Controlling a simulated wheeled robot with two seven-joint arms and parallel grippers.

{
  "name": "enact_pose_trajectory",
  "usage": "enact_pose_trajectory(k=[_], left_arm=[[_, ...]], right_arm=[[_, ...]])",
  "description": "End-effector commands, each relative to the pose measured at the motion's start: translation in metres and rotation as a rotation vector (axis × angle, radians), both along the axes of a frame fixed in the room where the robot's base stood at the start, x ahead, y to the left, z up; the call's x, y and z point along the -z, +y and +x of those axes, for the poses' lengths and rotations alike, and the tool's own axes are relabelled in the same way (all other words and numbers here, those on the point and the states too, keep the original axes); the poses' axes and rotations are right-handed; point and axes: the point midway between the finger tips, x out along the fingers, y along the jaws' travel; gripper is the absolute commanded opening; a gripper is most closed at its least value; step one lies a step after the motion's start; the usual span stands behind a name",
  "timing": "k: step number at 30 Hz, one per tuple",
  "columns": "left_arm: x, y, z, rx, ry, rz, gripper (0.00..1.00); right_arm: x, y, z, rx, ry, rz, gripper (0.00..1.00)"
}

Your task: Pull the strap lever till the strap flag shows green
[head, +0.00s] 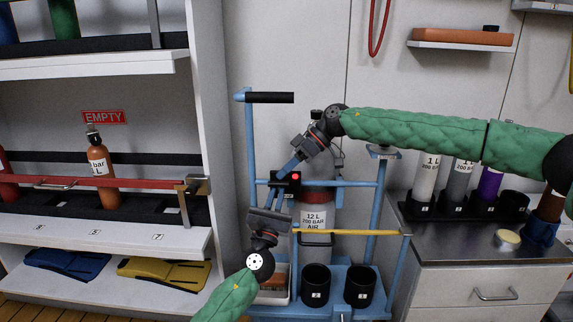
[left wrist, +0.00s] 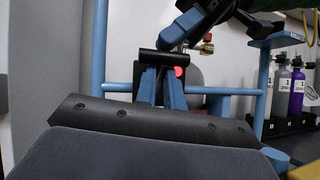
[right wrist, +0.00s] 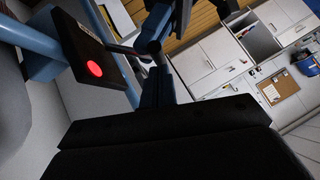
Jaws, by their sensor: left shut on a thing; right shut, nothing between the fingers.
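The strap flag (head: 296,176) shows red on a dark box on the blue trolley, in front of a cylinder labelled 12 L 200 BAR AIR (head: 313,217). The red flag also shows in the left wrist view (left wrist: 179,71) and the right wrist view (right wrist: 95,69). My left gripper (head: 281,190) reaches up from below and is shut on the black strap lever (left wrist: 163,57), just left of the flag. My right gripper (head: 288,170) comes in from the upper right, shut and empty, its tips close above the box. Whether it touches the lever cannot be told.
The blue trolley frame (head: 250,140) has a black handle and a yellow bar (head: 350,232). Two black cups stand on its base. A shelf rack (head: 205,120) is at left; a counter (head: 480,240) with several bottles is at right.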

Motion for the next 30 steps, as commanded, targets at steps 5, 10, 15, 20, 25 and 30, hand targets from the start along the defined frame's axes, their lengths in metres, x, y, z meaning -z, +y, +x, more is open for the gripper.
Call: enact_pose_trajectory(k=[5, 10, 15, 20, 25, 30], left_arm=[[0.001, 0.0, 0.0, 0.0, 0.001, 0.0, 0.0], [0.001, 0.0, 0.0, 0.0, 0.001, 0.0, 0.0], [0.0, 0.0, 0.0, 0.0, 0.0, 0.0, 0.0], [-0.001, 0.0, 0.0, -0.001, -0.001, -0.001, 0.0], [-0.002, 0.001, 0.0, 0.0, -0.003, -0.001, 0.28], [-0.002, 0.001, 0.0, -0.001, -0.003, -0.002, 0.33]], right_arm=[[0.0, 0.0, 0.0, 0.0, 0.0, 0.0, 0.0], [0.002, 0.0, -0.002, -0.001, -0.008, 0.0, 0.0], [0.012, 0.001, -0.01, -0.004, -0.054, -0.002, 0.0], [0.015, 0.001, -0.01, -0.006, -0.055, -0.004, 0.0], [0.016, 0.001, -0.011, -0.006, -0.054, -0.005, 0.0], [0.015, 0.001, -0.01, -0.005, -0.055, -0.005, 0.0]])
